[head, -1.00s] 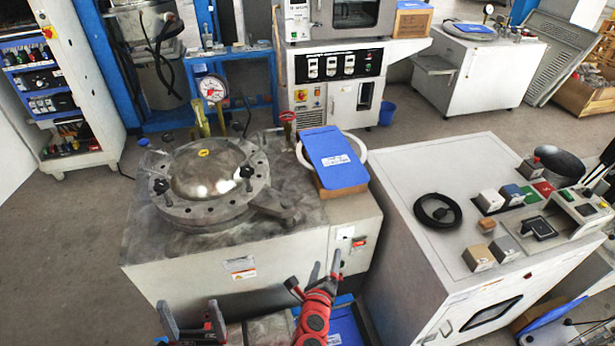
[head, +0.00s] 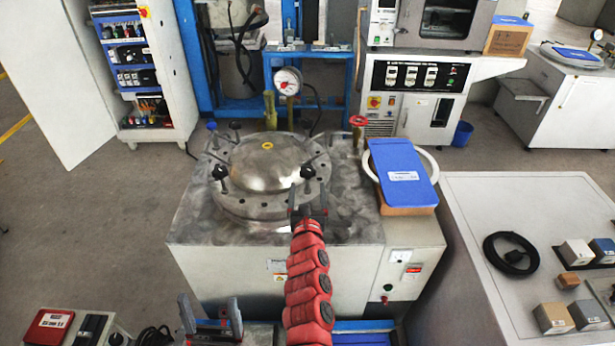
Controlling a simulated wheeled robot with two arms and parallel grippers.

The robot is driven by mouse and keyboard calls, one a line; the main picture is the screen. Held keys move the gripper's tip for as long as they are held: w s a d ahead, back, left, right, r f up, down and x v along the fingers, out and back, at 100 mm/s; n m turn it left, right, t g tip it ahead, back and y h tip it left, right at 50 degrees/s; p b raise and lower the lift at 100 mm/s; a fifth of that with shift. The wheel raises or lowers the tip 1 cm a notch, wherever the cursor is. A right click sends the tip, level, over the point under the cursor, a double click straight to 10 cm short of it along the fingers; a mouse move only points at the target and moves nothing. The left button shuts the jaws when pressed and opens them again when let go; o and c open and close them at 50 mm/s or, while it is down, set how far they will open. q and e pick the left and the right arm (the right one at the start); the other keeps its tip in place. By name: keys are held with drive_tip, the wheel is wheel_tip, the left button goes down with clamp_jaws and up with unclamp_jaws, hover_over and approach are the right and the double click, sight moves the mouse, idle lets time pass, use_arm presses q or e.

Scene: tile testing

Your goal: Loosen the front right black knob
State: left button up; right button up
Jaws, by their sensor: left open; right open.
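The round metal vessel lid (head: 262,160) sits on a grey machine block, with black knobs around its rim. The front right black knob (head: 306,173) is upright at the lid's right front edge. The front left black knob (head: 220,172) stands opposite it. My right gripper (head: 307,194), on the red arm, is open just below the front right knob in the head view; I cannot tell whether it touches it. My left gripper (head: 209,304) is open and empty near the bottom edge, in front of the block.
A blue clipboard-like panel (head: 402,172) lies on a box at the block's right. A red valve handle (head: 358,121) and a pressure gauge (head: 288,80) stand behind the lid. A white bench with a coiled black cable (head: 510,254) is at right.

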sight(307, 177)
drive_tip(key=w+b, duration=0.2)
drive_tip(key=w, duration=0.4)
drive_tip(key=shift+w+a+f+b, duration=0.1)
drive_tip(key=shift+w+b, duration=0.1)
drive_tip(key=shift+b, duration=0.15)
drive_tip(key=shift+w, duration=0.8)
